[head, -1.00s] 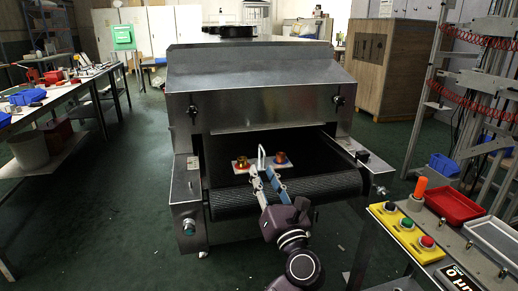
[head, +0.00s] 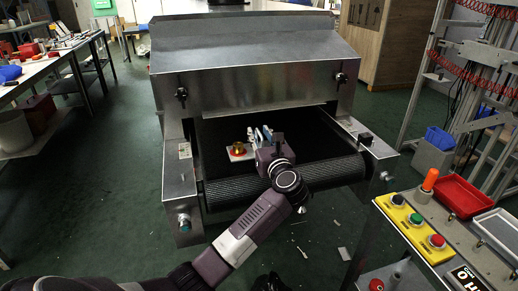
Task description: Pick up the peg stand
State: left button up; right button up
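The peg stand (head: 236,157) lies on the dark conveyor belt in the dryer's mouth. Its pale base shows to the left of my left gripper, with a gold-coloured part on a red ring (head: 239,148) on top. My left gripper (head: 261,134) reaches over the belt from the front, with its light fingers at the middle of the stand. The gripper body and wrist hide the stand's right side and its upright white handle. I cannot tell whether the fingers are shut on the handle. My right gripper is not in view.
The metal dryer hood (head: 245,75) rises just behind and above the gripper. Metal side rails flank the belt (head: 335,170). At the right stands a panel with a yellow button box (head: 415,228) and a red tray (head: 459,196). A workbench is at the far left.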

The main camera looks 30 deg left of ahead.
pick_arm(q)
jog(key=shift+w+a, duration=0.15)
jog(key=shift+a, duration=0.05)
jog(key=shift+c, duration=0.5)
grip_shut()
jog(key=shift+r, duration=0.2)
